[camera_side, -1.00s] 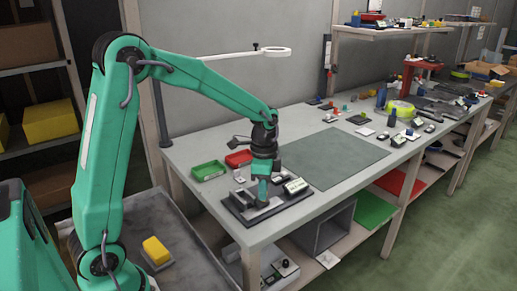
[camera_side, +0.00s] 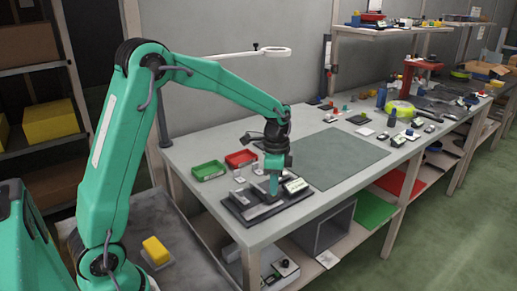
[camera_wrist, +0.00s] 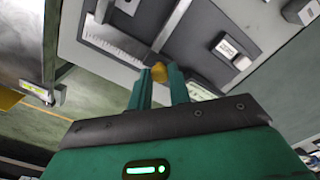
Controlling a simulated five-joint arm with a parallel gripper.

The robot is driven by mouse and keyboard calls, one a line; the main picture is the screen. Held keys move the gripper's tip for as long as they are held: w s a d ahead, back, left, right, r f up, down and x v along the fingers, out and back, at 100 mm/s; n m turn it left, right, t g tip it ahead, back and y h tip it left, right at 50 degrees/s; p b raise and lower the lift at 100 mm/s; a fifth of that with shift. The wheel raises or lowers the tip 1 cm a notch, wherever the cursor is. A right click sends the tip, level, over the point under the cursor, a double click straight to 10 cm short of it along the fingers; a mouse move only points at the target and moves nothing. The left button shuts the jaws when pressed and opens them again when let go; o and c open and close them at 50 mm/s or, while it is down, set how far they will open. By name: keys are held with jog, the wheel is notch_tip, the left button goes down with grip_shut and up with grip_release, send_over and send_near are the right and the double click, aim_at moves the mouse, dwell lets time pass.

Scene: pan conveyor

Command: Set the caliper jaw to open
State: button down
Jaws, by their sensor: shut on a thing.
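The caliper fixture has a dark base plate (camera_side: 240,214) on the near end of the bench, with a pale metal scale and beam (camera_wrist: 172,32) in the wrist view. A small display block (camera_side: 295,186) stands at its right end; it also shows in the wrist view (camera_wrist: 232,48). My gripper (camera_side: 273,190) is down over the fixture. In the wrist view its two green fingers (camera_wrist: 159,82) are shut on a small yellow-brass knob (camera_wrist: 159,70). The fingers partly cover the knob. The gap at the caliper's jaw is not clear to me.
A green tray (camera_side: 208,171) and a red tray (camera_side: 241,158) lie behind the fixture. A dark grey-green mat (camera_side: 340,157) covers clear bench to the right. Small tools and parts stand farther along the bench.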

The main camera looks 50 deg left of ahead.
jog(key=c, duration=1.3)
grip_release()
jog(key=shift+w, duration=0.2)
jog(key=shift+r, duration=0.15)
jog(key=shift+r, duration=3.85)
jog(key=s+d+r+n+t, duration=0.2)
jog(key=s+n+t, duration=0.1)
jog(key=s, duration=0.8)
jog(key=s+d+r+n+t, duration=0.2)
jog(key=s+n, duration=0.4)
jog(key=s, duration=0.6)
jog(key=shift+t, duration=0.4)
